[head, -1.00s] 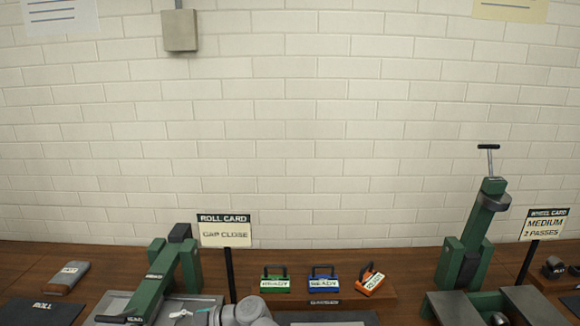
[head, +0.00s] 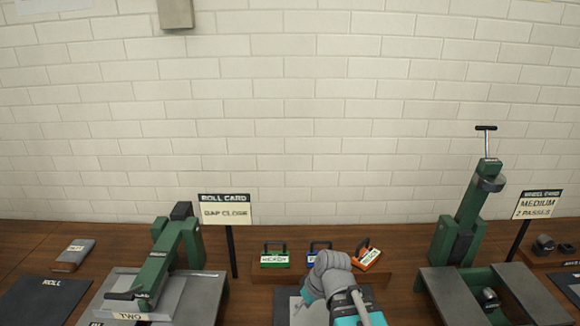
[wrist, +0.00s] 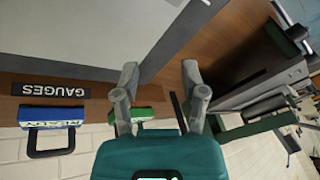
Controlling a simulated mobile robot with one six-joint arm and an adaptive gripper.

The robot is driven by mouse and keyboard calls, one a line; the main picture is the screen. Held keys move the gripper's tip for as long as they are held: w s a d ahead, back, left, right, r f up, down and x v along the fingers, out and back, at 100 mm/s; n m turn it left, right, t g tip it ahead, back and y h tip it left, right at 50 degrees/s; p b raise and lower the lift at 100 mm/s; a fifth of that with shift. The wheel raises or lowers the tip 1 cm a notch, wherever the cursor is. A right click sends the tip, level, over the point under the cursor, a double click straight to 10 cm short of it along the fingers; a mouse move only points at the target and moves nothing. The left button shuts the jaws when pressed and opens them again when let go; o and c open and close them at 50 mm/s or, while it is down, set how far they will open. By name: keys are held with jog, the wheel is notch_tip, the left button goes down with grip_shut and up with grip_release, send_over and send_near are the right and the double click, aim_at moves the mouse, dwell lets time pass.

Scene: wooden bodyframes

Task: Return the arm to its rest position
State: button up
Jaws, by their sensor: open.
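My gripper (wrist: 160,74) shows in the wrist view with its two grey fingers spread apart and nothing between them. It hangs over the bench (wrist: 150,85), beside the edge of a grey plate. In the head view my grey and teal arm (head: 332,282) is low at the bottom centre, in front of the gauge stand; the fingers cannot be made out there. The arm partly hides the blue gauge (head: 319,245). The green gauge (head: 274,260) and the orange gauge (head: 366,259) stand on either side of it. The blue gauge also shows in the wrist view (wrist: 50,115).
The roll machine (head: 172,255) with its green lever arm stands at left, beside the roll card (head: 225,211). The green wheel machine (head: 462,220) and the wheel card (head: 538,204) stand at right. A dark ROLL mat (head: 45,295) lies at far left.

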jog(key=d+m+h, duration=0.1)
jog(key=d+m, duration=0.1)
jog(key=d, duration=0.2)
jog(key=s+d+m+h, duration=0.1)
jog(key=d+m, duration=0.2)
jog(key=d, duration=0.2)
jog(key=d+m+g+h+p, duration=0.1)
jog(key=d+m+h, duration=0.1)
jog(key=d, duration=0.2)
jog(key=shift+s+d, duration=0.3)
jog(key=shift+a, duration=0.1)
